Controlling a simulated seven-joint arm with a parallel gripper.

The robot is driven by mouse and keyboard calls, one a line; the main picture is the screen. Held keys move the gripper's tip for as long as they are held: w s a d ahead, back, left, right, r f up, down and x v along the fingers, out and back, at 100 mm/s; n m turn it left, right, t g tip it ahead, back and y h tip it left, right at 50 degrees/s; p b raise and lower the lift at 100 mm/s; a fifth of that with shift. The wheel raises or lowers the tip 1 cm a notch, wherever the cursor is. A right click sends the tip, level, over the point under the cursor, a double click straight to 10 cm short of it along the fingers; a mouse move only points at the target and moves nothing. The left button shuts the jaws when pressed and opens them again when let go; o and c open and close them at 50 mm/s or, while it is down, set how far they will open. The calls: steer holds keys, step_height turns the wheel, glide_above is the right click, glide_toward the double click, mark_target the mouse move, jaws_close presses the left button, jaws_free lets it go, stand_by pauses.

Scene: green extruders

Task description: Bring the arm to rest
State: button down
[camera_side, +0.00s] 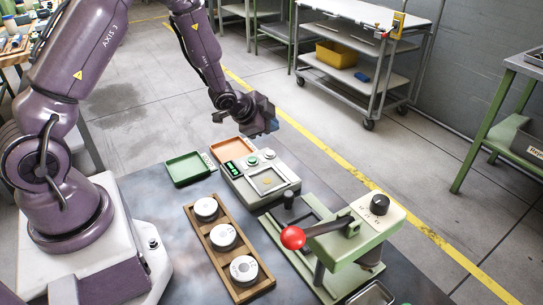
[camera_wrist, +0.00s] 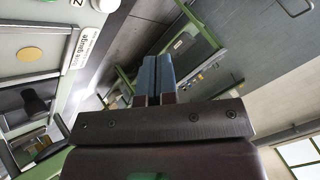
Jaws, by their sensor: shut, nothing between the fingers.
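My gripper (camera_side: 270,127) hangs in the air above the back of the table, near the scale and the orange tray, with nothing under its fingers touching. In the wrist view its two blue fingers (camera_wrist: 154,78) are pressed together and hold nothing. My purple arm reaches from its white base at the left of the table up and over to the gripper.
A scale (camera_side: 259,176) with a small yellowish disc on its plate stands below. Nearby are a green tray (camera_side: 187,168), an orange tray (camera_side: 233,147), a wooden rack (camera_side: 214,262) with three white-topped round containers, and a green press (camera_side: 355,235) with a red-knobbed lever. A cart (camera_side: 350,62) stands behind.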

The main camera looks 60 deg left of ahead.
steer(key=s+g, duration=0.1)
steer(key=s+f+n+g, duration=0.1)
steer(key=s, duration=0.1)
steer(key=s+f+n+g, duration=0.1)
steer(key=shift+s+a+y, duration=0.2)
steer(key=shift+a+y, duration=0.15)
steer(key=shift+y, duration=0.05)
steer(key=s+d+r+n, duration=0.2)
steer(key=s+d+r, duration=0.2)
steer(key=s+r, duration=0.2)
steer(key=s+d+r+n+h, duration=0.1)
steer(key=s+d+r+n, duration=0.1)
steer(key=s+d+r, duration=0.2)
steer(key=s+d+r+n, duration=0.1)
steer(key=s+d+r, duration=0.4)
steer(key=s+r, duration=0.5)
step_height(320, 180, up, 6)
steer(key=shift+s+r+n+g+h, duration=0.1)
steer(key=shift+s+n+g+h, duration=0.2)
steer(key=shift+n+h, duration=0.1)
